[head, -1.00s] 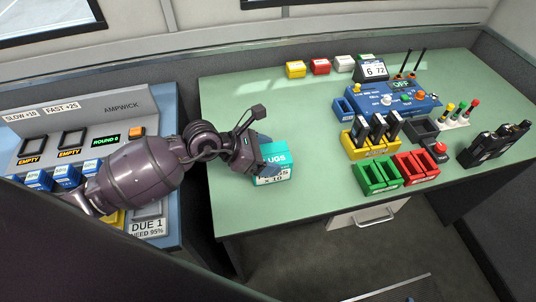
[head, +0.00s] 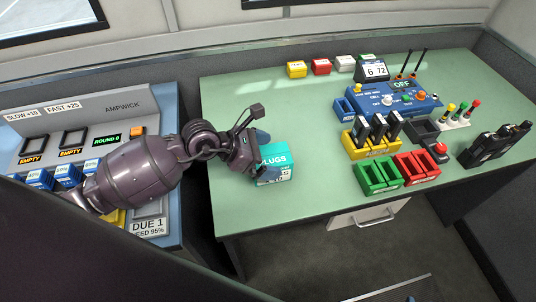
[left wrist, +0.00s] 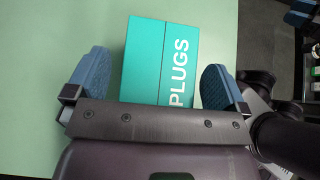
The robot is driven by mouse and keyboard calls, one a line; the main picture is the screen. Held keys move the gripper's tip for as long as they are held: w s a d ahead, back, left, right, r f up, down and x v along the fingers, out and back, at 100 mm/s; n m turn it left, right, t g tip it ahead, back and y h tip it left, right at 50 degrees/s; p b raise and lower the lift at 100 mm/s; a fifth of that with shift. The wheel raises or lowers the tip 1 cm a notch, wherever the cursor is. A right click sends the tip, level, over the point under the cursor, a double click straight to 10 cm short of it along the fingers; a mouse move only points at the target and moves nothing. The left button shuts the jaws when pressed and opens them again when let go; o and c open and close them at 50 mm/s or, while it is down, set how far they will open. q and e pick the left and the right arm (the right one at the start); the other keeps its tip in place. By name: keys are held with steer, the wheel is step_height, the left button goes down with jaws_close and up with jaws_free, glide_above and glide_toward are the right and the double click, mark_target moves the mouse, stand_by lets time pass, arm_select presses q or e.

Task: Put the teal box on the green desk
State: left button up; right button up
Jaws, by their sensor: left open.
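The teal box (head: 274,165), marked PLUGS, stands on the left part of the green desk (head: 300,120), near its front edge. In the left wrist view the teal box (left wrist: 158,60) lies between the two blue fingertips, with a visible gap on each side. My left gripper (head: 259,160) reaches in from the left at the box and is open; it also shows in the left wrist view (left wrist: 160,84). Part of the box is hidden by the gripper in the head view. My right gripper is not in view.
A blue console (head: 400,100), a yellow holder with dark packs (head: 365,150), green (head: 376,176) and red trays (head: 417,167) and dark radios (head: 493,145) fill the desk's right side. A blue charging station (head: 60,130) stands left. The desk's middle-left is clear.

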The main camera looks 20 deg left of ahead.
arm_select(q)
steer(key=v, duration=1.1)
steer(key=shift+s+a+p, duration=0.15)
steer(key=shift+a+p, duration=0.05)
steer(key=shift+p, duration=0.2)
steer(key=shift+r, duration=0.1)
